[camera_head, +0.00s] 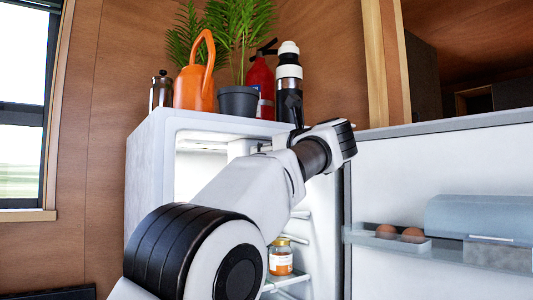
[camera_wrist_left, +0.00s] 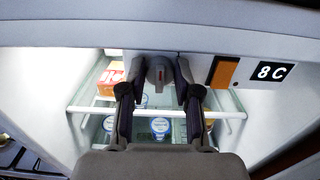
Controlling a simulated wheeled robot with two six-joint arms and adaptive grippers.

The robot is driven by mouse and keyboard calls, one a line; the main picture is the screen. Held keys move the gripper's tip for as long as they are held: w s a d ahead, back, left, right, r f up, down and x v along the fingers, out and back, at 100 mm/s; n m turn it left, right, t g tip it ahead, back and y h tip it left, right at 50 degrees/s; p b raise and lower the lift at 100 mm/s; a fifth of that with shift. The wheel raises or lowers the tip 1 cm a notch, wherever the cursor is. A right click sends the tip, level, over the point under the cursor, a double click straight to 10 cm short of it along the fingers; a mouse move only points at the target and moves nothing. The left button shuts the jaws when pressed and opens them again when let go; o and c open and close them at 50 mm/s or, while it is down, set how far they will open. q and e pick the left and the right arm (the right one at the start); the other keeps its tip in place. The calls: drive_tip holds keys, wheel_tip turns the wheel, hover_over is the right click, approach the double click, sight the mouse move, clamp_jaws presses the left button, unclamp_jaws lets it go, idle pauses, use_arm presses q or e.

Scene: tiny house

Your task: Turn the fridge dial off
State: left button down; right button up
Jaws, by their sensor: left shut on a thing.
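The grey fridge dial (camera_wrist_left: 159,73) sits under the top front edge inside the fridge, with its pointer ridge roughly upright in the left wrist view. My left gripper (camera_wrist_left: 160,84) has its two dark fingers on either side of the dial and is shut on it. In the head view, my left arm reaches to the open fridge (camera_head: 148,185) and hides the dial. The gripper's fingertips cannot be made out there. An orange panel (camera_wrist_left: 222,72) and a display reading "8 C" (camera_wrist_left: 271,71) are right of the dial. My right gripper is not in view.
The fridge door (camera_head: 430,175) stands open at the right, with eggs (camera_head: 411,233) on its shelf. A jar (camera_head: 280,258) stands inside. An orange watering can (camera_head: 195,85), a potted plant (camera_head: 238,101), a fire extinguisher (camera_head: 261,78) and a flask (camera_head: 288,72) stand on top.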

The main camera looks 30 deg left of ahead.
use_arm(q)
drive_tip(key=c, duration=1)
unclamp_jaws()
drive_tip(key=shift+f, duration=0.1)
drive_tip(key=shift+c, duration=0.2)
drive_tip(key=shift+o, duration=1)
drive_tip(key=shift+w+a, duration=0.1)
drive_tip(key=shift+a, duration=0.1)
drive_tip(key=shift+d, duration=0.1)
drive_tip(key=v, duration=1.1)
drive_tip(key=shift+d, duration=0.4)
